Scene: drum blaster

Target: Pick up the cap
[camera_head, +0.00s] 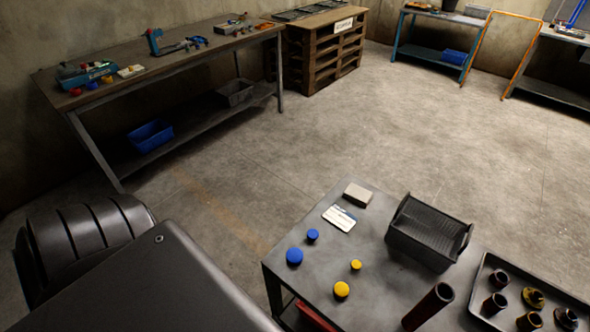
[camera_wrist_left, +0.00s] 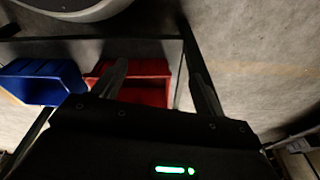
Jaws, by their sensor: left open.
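Two blue caps, a larger one (camera_head: 294,256) and a smaller one (camera_head: 312,235), lie on the near grey table (camera_head: 370,270) in the head view. A larger yellow cap (camera_head: 341,289) and a smaller yellow cap (camera_head: 356,265) lie to their right. All are apart from one another. My left gripper (camera_wrist_left: 156,75) shows in the left wrist view with its fingers spread and nothing between them. No cap shows in that view, and the gripper's distance from the caps cannot be told. My right gripper is not in view.
The near table also holds a black bin (camera_head: 430,232), a grey box (camera_head: 358,194), a card (camera_head: 340,217), a dark tube (camera_head: 428,307) and a tray (camera_head: 487,268) of brown parts. A blue bin (camera_wrist_left: 42,82) and red bin (camera_wrist_left: 145,82) show in the wrist view. Open floor lies beyond.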

